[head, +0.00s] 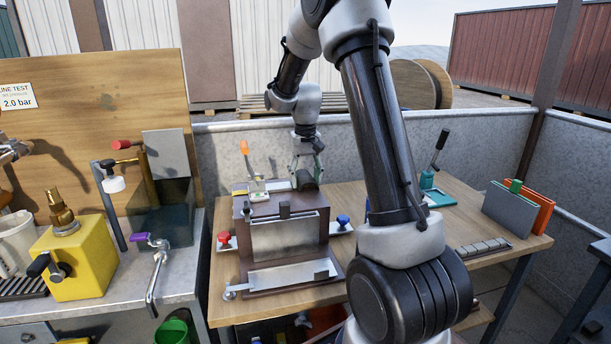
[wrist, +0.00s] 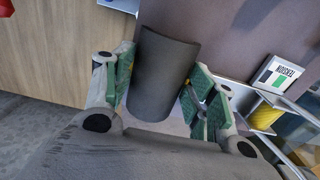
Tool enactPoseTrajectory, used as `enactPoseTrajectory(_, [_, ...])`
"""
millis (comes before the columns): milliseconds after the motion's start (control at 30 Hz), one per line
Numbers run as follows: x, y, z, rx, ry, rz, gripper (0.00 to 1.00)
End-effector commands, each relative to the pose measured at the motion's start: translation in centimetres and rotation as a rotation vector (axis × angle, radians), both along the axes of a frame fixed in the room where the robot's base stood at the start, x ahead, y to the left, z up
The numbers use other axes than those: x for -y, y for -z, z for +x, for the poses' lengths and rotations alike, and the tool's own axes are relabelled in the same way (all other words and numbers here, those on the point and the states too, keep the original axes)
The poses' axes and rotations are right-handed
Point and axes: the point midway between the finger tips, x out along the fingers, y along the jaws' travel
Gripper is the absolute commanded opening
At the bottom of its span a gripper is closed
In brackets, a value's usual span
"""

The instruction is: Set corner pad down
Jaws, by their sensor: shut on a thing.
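The corner pad (wrist: 163,75) is a dark grey, curved piece, seen in the wrist view between my gripper's green-lined fingers. My gripper (wrist: 158,88) is shut on it, with one finger at each side. In the head view my gripper (head: 308,166) is over the back of the brown fixture on the wooden bench, and the dark pad (head: 305,181) shows just below it. I cannot tell whether the pad touches the surface beneath it.
The brown fixture (head: 243,228) has a metal front panel (head: 285,238), a red knob (head: 224,238) and a blue knob (head: 343,220) beside it. An orange-handled lever (head: 245,150) stands close left of my gripper. A TENSION label (wrist: 278,75) lies right in the wrist view.

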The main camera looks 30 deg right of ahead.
Motion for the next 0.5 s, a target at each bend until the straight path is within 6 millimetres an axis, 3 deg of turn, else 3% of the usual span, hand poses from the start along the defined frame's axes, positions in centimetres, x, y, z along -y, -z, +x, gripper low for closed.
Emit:
enactPoseTrajectory(233, [0.00, 0.44, 0.02, 0.001, 0.000, 0.000, 0.33])
enactPoseTrajectory(267, [-0.01, 0.44, 0.01, 0.000, 0.000, 0.000, 0.62])
enactPoseTrajectory(300, [-0.01, 0.44, 0.01, 0.000, 0.000, 0.000, 0.69])
enactPoseTrajectory(367, [-0.03, 0.44, 0.02, 0.000, 0.000, 0.000, 0.78])
enactPoseTrajectory(500, [-0.03, 0.43, 0.02, 0.000, 0.000, 0.000, 0.78])
